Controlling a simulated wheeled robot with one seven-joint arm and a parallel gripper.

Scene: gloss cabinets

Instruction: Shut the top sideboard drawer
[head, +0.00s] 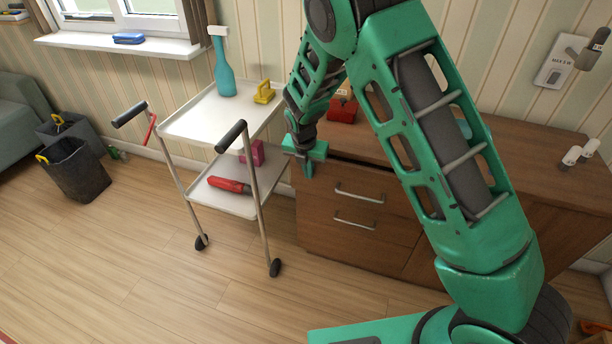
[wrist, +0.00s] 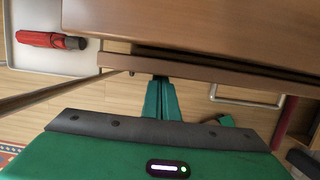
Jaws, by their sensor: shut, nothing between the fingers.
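The brown wooden sideboard (head: 480,150) stands against the wall in the head view. Its top drawer (head: 335,181) is slightly open: a dark gap shows between its front and the sideboard top. The drawer has a metal bar handle (head: 360,194). In the wrist view the top edge of the drawer front (wrist: 200,72) runs across, with the gap behind it and the handle (wrist: 247,98) to the right. My green gripper (head: 306,164) is shut and empty at the drawer's left end. Its fingers (wrist: 160,84) are outside the drawer front, close to it; I cannot tell whether they touch.
A white trolley (head: 190,125) with two bar handles stands close on the left, holding a teal bottle (head: 223,70) and a red tool (head: 229,185). A lower drawer handle (head: 354,221) shows below. A red object (head: 342,108) is on the sideboard. Floor in front is clear.

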